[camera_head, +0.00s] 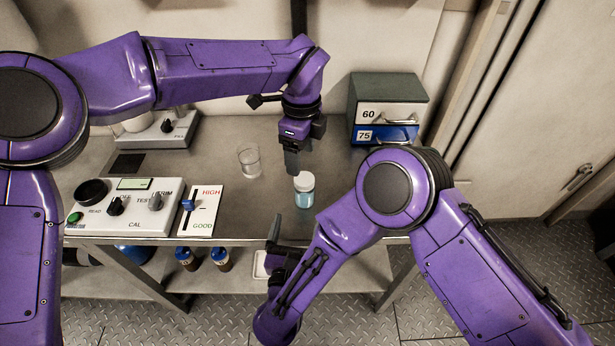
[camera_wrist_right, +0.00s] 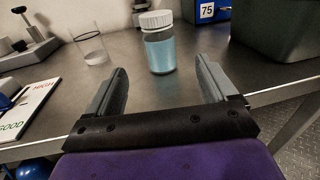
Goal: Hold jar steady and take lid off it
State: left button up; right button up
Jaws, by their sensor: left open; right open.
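The jar (camera_head: 304,198) stands upright on the grey bench, clear-walled with pale blue contents. Its white ribbed lid (camera_head: 304,181) sits on top. In the right wrist view the jar (camera_wrist_right: 160,53) and lid (camera_wrist_right: 156,20) stand beyond my right fingers. My left gripper (camera_head: 292,165) points down just behind and above the jar, open and empty; its fingers partly overlap in view. My right gripper (camera_head: 274,240) is at the bench's front edge, left of and nearer than the jar. Its fingers (camera_wrist_right: 165,85) are open and empty, apart from the jar.
A control box (camera_head: 125,205) and a HIGH/GOOD card (camera_head: 200,210) lie further left. A drawer cabinet (camera_head: 388,108) stands at back right. Bottles (camera_head: 220,258) are on the lower shelf. The bench (camera_head: 215,140) is bare around the glass.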

aim_at(303, 198)
pick_arm(q)
jog(key=shift+w+d+r, duration=0.1)
jog(key=shift+w+r, duration=0.1)
jog(key=shift+r, duration=0.2)
pick_arm(e)
jog(key=shift+w+a+r, duration=0.15)
jog(key=shift+w+a, duration=0.05)
jog(key=shift+w, duration=0.05)
pick_arm(q)
jog(key=shift+r, duration=0.1)
pick_arm(e)
jog(key=shift+w, duration=0.35)
pick_arm(q)
jog(key=shift+s+d, duration=0.1)
jog(key=shift+d, duration=0.2)
pick_arm(e)
jog(key=w, duration=0.3)
jog(key=w+d, duration=0.1)
jog(key=w, duration=0.1)
jog(key=w+d, duration=0.1)
jog(key=w, duration=0.2)
jog(key=shift+w, duration=0.35)
pick_arm(q)
jog(key=shift+s+a, duration=0.1)
pick_arm(e)
jog(key=shift+w+r, duration=0.1)
jog(key=shift+w, duration=0.15)
